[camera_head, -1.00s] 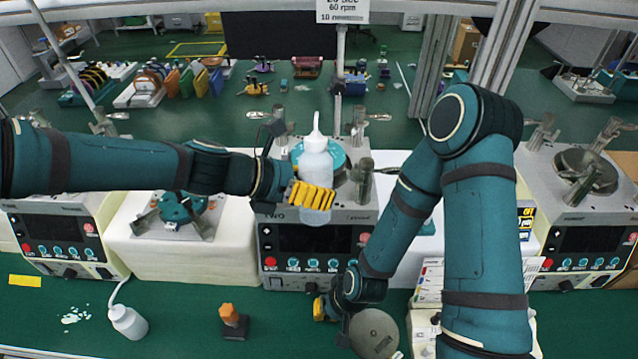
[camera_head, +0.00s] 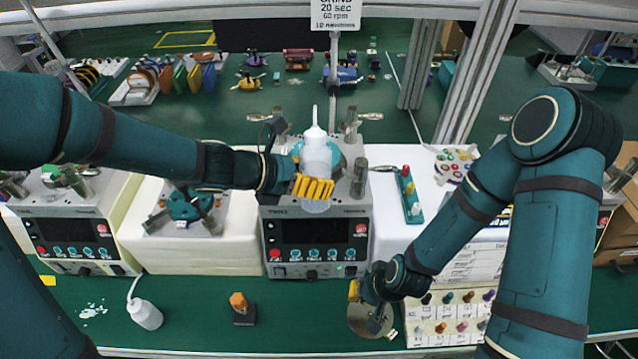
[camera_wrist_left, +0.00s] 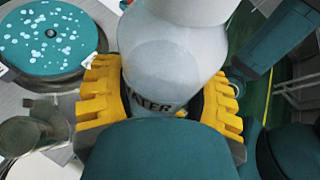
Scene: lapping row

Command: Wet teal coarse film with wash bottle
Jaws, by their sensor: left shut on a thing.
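The white wash bottle (camera_head: 316,150) is upright in my left gripper (camera_head: 312,187), whose yellow fingers are shut around its body. In the left wrist view the bottle (camera_wrist_left: 170,55) shows part of a "WATER" label. The teal film (camera_wrist_left: 45,35) lies on a round platen left of the bottle there, with whitish drops scattered over it. In the head view the film (camera_head: 341,158) is mostly hidden behind the bottle, on the middle machine. My right gripper (camera_head: 354,291) is low at the front, beside a round metal disc (camera_head: 362,322); its finger opening is not clear.
The middle machine (camera_head: 314,232) stands below the bottle. A second white bottle (camera_head: 145,314) and an orange-topped block (camera_head: 240,307) stand on the green bench.

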